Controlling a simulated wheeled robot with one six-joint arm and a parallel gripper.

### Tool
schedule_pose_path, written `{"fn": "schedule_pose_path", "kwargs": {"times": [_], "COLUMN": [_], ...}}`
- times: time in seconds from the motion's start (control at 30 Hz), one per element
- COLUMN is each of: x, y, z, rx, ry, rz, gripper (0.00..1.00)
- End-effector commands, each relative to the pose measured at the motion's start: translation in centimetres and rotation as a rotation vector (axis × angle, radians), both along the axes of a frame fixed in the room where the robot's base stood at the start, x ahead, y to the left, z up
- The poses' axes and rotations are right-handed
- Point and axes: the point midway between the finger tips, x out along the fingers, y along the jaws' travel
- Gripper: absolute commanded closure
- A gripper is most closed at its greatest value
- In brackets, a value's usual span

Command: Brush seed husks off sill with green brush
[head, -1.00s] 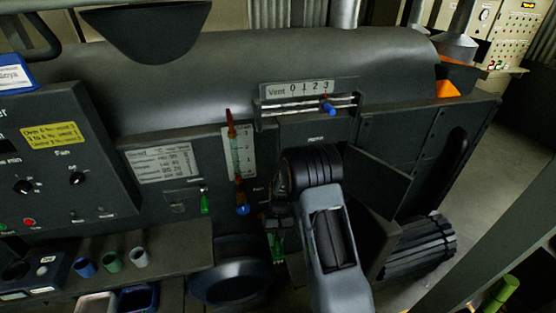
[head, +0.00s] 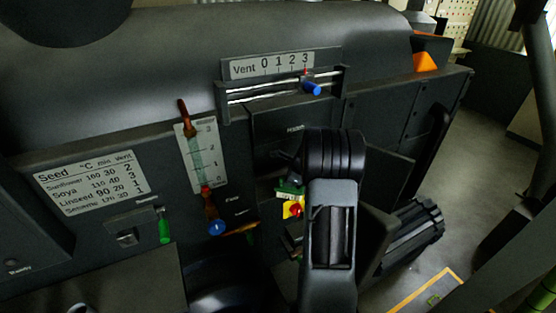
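My arm reaches up the middle of the head view, in front of the dark machine (head: 380,120). My gripper is largely hidden behind the arm's wrist, and its fingers cannot be made out. A small green piece (head: 290,190) shows just left of the arm, above a yellow part with a red knob (head: 293,209). I cannot tell whether the green piece is the brush or whether I hold it. A thin orange-brown strip (head: 240,228) lies along a ledge left of the arm. I cannot tell if it is the husks on the sill.
A vent slider with a blue knob (head: 312,88) is above the arm. A sight tube (head: 194,150) with a blue-ended valve (head: 216,227) stands to the left, by a seed chart (head: 90,182). A ribbed dark cylinder (head: 408,235) juts out at right. Floor (head: 460,190) is open beyond.

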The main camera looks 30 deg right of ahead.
Motion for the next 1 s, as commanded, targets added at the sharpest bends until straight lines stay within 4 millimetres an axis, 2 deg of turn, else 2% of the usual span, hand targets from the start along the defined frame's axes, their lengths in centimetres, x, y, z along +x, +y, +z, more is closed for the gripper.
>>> {"fn": "schedule_pose_path", "kwargs": {"times": [0.03,0.1,0.4,0.5,0.73,1.0], "x": [0.9,1.7,4.2,4.6,4.9,4.9], "y": [0.0,-0.1,-0.7,-0.7,-0.7,-0.8], "z": [1.5,2.5,6.5,7.2,7.0,4.9], "rx": [-0.004,-0.003,-0.005,-0.004,-0.003,-0.004], "ry": [-0.005,-0.004,-0.013,-0.017,-0.017,-0.018], "rz": [-0.016,-0.045,-0.162,-0.184,-0.197,-0.197], "gripper": [1.0,1.0,1.0,1.0,1.0,1.0]}}
